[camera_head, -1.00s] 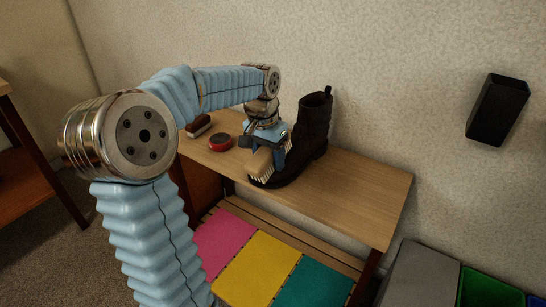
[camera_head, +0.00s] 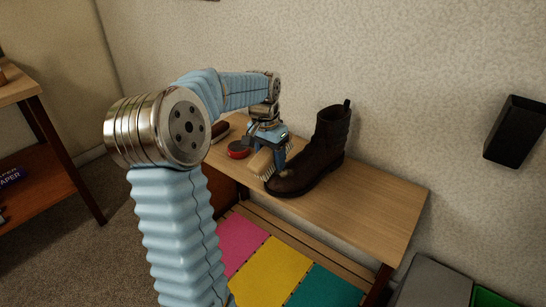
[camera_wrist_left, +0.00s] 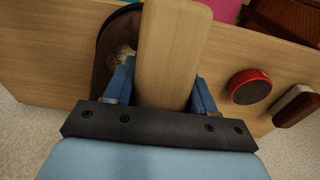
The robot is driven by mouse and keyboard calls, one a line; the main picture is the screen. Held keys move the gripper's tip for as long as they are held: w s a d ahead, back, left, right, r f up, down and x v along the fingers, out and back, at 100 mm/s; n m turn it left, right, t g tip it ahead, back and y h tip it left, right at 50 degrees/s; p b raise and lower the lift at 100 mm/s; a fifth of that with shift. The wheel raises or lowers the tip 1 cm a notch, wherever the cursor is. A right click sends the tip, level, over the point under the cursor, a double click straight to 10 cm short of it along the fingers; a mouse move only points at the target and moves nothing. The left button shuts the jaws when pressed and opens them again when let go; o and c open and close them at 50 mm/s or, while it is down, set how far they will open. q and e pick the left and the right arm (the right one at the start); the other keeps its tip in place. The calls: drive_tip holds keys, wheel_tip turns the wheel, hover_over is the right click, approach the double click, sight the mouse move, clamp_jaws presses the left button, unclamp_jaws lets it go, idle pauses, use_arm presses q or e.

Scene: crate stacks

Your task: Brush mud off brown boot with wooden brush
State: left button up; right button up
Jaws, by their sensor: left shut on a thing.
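The brown boot (camera_head: 318,158) stands upright on the wooden bench top (camera_head: 375,197), its toe towards the lower left. My left gripper (camera_head: 268,146) is shut on the wooden brush (camera_head: 261,161) and holds it at the boot's toe, pale bristles facing the boot side. In the left wrist view the brush's wooden back (camera_wrist_left: 170,45) fills the space between the blue fingers (camera_wrist_left: 158,90). The boot toe (camera_wrist_left: 112,60) shows left of it with a tan mud patch (camera_wrist_left: 124,54). I cannot tell whether the bristles touch the boot. My right gripper is not in view.
A round red tin (camera_head: 238,149) and a dark brush with a pale edge (camera_head: 220,130) lie on the bench, left of the boot. Pink, yellow and teal panels (camera_head: 270,270) lie below. A black holder (camera_head: 515,132) hangs on the wall. The bench's right end is clear.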

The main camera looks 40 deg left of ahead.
sight(268, 149)
use_arm(q)
drive_tip(key=r+p, duration=0.1)
drive_tip(key=r, duration=0.1)
drive_tip(key=r+p, duration=0.1)
drive_tip(key=shift+s+r+p, duration=0.3)
drive_tip(key=shift+r+p, duration=0.05)
drive_tip(key=shift+s+r, duration=0.25)
drive_tip(key=shift+r, duration=0.85)
drive_tip(key=shift+r, duration=0.1)
drive_tip(key=shift+s+a+r, duration=0.1)
drive_tip(key=shift+s+r, duration=0.1)
drive_tip(key=shift+r, duration=0.5)
drive_tip(key=shift+s+r, duration=0.15)
drive_tip(key=shift+r, duration=0.55)
